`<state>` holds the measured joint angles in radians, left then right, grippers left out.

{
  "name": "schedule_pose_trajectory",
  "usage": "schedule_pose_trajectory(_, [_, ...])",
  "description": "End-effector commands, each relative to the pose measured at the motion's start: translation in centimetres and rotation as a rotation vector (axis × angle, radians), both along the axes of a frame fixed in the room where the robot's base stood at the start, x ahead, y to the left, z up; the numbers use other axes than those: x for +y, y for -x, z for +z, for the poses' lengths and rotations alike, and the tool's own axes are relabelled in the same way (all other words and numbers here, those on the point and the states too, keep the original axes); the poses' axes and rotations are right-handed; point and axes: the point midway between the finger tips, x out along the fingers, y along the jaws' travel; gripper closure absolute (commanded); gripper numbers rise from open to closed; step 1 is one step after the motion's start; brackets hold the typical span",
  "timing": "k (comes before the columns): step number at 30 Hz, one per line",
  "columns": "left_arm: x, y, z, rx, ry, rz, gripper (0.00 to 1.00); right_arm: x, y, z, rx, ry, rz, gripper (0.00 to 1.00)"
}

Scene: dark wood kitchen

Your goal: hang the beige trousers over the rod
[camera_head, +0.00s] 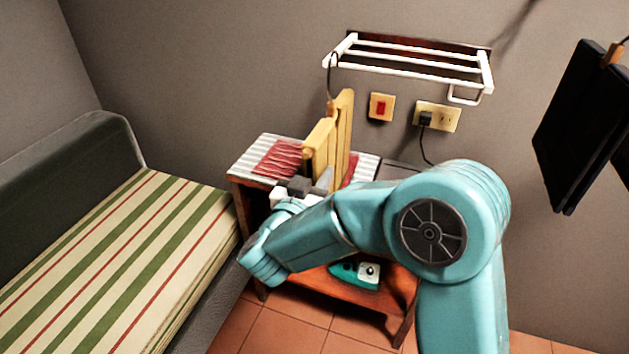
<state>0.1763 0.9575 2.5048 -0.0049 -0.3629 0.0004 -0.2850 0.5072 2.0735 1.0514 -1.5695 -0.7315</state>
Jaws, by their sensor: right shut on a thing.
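The beige trousers (342,130) show as a yellowish, folded, upright shape above the small table. My right gripper (316,184) is shut on their lower near part, partly hidden by my arm. A thin dark hook runs from the top of this shape up to the left end of the white wall rack (415,69). The rack has several white rods. I cannot tell whether the shape hangs from the hook or which part is a hanger. My left gripper is not in view.
The small table (238,178) carries a striped cover and a red cloth (278,158). A teal iron (352,275) sits on its lower shelf. A striped bed (110,250) stands left. A dark flat thing (578,125) hangs at right. Sockets (438,117) are on the wall.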

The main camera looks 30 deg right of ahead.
Motion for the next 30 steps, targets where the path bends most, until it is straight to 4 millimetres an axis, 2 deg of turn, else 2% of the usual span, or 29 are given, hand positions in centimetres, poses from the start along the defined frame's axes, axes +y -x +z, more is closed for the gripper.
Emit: schedule_pose_trajectory(30, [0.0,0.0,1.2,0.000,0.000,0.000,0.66,-6.8,-5.9,0.2,-0.003,0.001,-0.001,1.00])
